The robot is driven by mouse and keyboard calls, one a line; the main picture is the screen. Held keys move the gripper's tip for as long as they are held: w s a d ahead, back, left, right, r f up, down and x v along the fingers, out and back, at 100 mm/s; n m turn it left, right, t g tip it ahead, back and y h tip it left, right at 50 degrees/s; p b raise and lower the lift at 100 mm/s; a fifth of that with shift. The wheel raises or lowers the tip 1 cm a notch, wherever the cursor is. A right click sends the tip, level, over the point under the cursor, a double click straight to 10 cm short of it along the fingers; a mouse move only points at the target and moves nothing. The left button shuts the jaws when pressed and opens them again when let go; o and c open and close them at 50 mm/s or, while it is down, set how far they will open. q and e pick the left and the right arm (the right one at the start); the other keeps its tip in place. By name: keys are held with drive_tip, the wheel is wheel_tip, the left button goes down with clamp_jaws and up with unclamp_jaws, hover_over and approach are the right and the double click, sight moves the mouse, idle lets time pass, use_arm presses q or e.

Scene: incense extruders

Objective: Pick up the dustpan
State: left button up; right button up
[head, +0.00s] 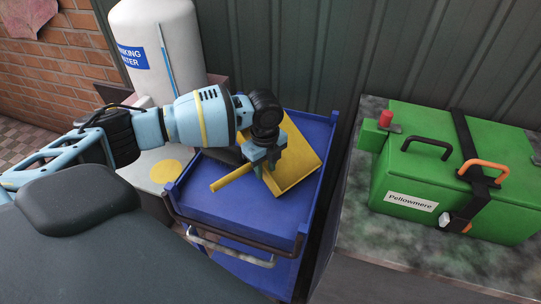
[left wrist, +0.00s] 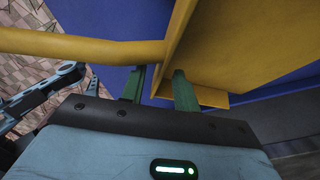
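The yellow dustpan (head: 296,160) lies on the top shelf of the blue cart (head: 210,200), its handle (head: 232,178) pointing to the lower left. My left gripper (head: 264,162) is down at the joint of handle and pan. In the left wrist view its two green fingers (left wrist: 159,88) stand either side of the dustpan's rear wall (left wrist: 167,62), with blue showing between the left finger and the wall. The fingers are apart, and I see no firm grip. The gripper hides part of the dustpan in the head view. My right gripper is not in view.
A white water tank (head: 160,45) stands behind my left arm, near a pale surface with a yellow disc (head: 166,171). A green case (head: 415,165) sits on a stone-topped counter (head: 375,235) at right. A corrugated wall (head: 300,55) closes off the back.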

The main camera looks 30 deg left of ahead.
sight(265, 170)
use_arm(q)
wheel_tip(265, 170, down, 2)
drive_tip(key=shift+f, duration=0.2)
clamp_jaws()
drive_tip(key=shift+r, duration=0.1)
wheel_tip(265, 170, up, 9)
drive_tip(key=shift+f+p, duration=0.15)
drive_tip(key=shift+p, duration=0.15)
drive_tip(key=shift+r, duration=0.6)
